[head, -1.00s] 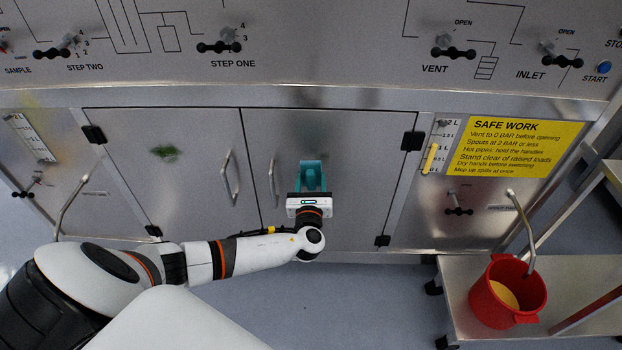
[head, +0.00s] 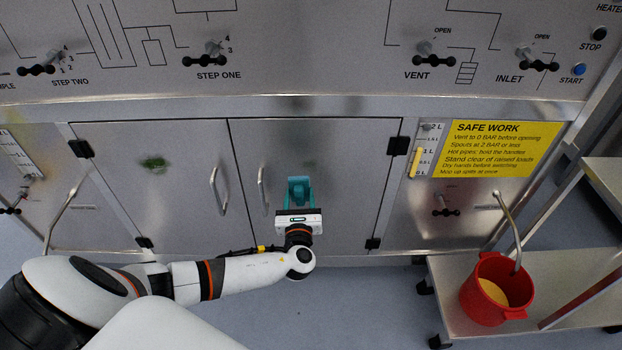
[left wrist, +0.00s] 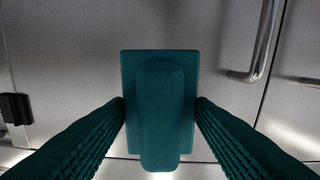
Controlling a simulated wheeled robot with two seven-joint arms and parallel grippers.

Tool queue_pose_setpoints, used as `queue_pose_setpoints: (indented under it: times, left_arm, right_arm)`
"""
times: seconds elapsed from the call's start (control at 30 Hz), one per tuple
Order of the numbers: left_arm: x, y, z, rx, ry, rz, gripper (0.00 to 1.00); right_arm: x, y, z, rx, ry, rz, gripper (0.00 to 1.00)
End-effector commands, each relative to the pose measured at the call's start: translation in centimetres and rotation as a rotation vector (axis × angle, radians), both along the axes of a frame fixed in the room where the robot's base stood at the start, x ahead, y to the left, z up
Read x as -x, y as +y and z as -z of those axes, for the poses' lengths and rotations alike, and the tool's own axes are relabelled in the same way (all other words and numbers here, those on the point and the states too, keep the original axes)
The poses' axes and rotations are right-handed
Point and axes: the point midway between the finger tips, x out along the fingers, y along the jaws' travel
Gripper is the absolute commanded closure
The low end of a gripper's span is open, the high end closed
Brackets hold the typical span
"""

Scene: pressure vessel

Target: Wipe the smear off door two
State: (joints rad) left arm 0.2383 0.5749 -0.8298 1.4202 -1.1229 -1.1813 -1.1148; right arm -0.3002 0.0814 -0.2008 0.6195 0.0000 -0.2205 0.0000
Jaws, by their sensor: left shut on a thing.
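A dark green smear (head: 154,164) is on the upper middle of the left cabinet door (head: 120,190). No door number is readable. My left gripper (head: 300,186) is in front of the right cabinet door (head: 345,165), right of its handle (head: 263,190). It is shut on a teal wiper, a flat pad with a raised grip. In the left wrist view the wiper (left wrist: 160,110) sits between the two ribbed teal fingers, with the steel door behind it. Whether the pad touches the door cannot be told. My right gripper is out of view.
The left door's handle (head: 220,190) stands out near the middle seam. A red bucket (head: 497,288) with something yellow inside stands on a low steel cart (head: 440,275) at right. A yellow safety sign (head: 500,148) and valve levers are on the panels.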

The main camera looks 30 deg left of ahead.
Motion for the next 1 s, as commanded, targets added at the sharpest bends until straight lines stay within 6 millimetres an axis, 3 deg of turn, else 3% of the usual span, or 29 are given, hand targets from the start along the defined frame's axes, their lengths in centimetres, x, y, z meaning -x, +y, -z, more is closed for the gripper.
queue_pose_setpoints:
  times: [0.17, 0.7, 1.0]
  left_arm:
    - [-0.6, 0.4, 0.1, 0.000, -0.002, -0.001, 0.69]
    - [-5.2, 3.1, 0.7, -0.001, -0.001, 0.000, 0.69]
    - [-5.9, 3.6, 0.5, -0.001, -0.001, 0.001, 0.69]
  right_arm:
    - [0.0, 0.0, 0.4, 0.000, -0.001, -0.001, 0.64]
    - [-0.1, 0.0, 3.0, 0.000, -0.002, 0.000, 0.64]
    - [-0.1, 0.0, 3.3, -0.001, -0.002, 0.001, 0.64]
